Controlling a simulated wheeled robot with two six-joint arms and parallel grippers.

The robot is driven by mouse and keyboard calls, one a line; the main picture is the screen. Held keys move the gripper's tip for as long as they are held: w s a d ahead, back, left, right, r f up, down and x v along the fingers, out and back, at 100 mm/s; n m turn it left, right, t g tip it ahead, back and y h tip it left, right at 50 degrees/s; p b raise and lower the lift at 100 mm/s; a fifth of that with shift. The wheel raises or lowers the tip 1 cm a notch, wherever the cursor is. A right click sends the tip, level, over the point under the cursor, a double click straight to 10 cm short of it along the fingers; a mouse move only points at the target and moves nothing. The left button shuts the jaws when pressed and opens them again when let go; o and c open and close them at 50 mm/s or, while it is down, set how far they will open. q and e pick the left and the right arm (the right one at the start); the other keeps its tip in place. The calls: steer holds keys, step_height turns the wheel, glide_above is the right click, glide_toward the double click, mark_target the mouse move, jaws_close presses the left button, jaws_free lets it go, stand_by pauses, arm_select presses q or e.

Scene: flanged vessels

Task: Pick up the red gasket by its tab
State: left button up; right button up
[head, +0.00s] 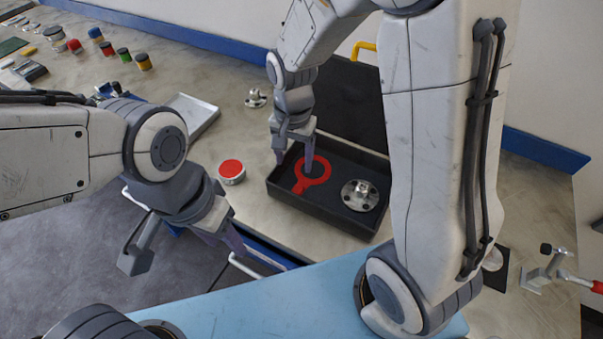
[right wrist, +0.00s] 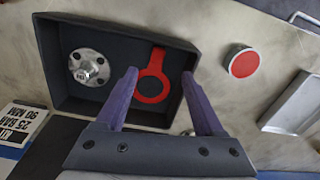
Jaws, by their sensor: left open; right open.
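The red gasket (head: 327,170) is a flat ring with a tab (head: 300,186). It lies in the open black case (head: 330,224), and the tab points towards the case's lower-left side in the head view. In the right wrist view the gasket (right wrist: 150,99) shows between the fingers, with its tab (right wrist: 158,56) beyond the ring. My right gripper (head: 293,162) is open and empty above the gasket; one finger partly covers the ring in the head view. My left gripper (head: 185,250) is open and empty in front of the table, well left of the case.
A metal flanged part (head: 360,195) lies in the case beside the gasket. A round red-topped tin (head: 231,171) stands left of the case, with a metal tray (head: 192,113) behind it. Another flange (head: 255,98) lies further back. The case walls surround the gasket.

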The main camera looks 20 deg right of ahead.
mark_target(299, 187)
steer(key=shift+m, duration=0.8)
steer(key=f, duration=0.2)
steer(key=w+d+f, duration=0.1)
steer(key=f, duration=0.3)
steer(key=shift+w+d+f, duration=0.2)
steer(key=shift+w+d, duration=0.1)
steer(key=shift+d, duration=0.05)
steer(key=shift+s+a+f+p, duration=0.1)
steer(key=shift+f+p, duration=0.3)
steer(key=shift+f, duration=1.1)
steer(key=shift+a+f+p, duration=0.1)
steer(key=shift+f+p, duration=0.3)
steer(key=shift+f, duration=1.1)
steer(key=shift+c, duration=0.3)
jaws_close()
steer(key=shift+r, duration=0.1)
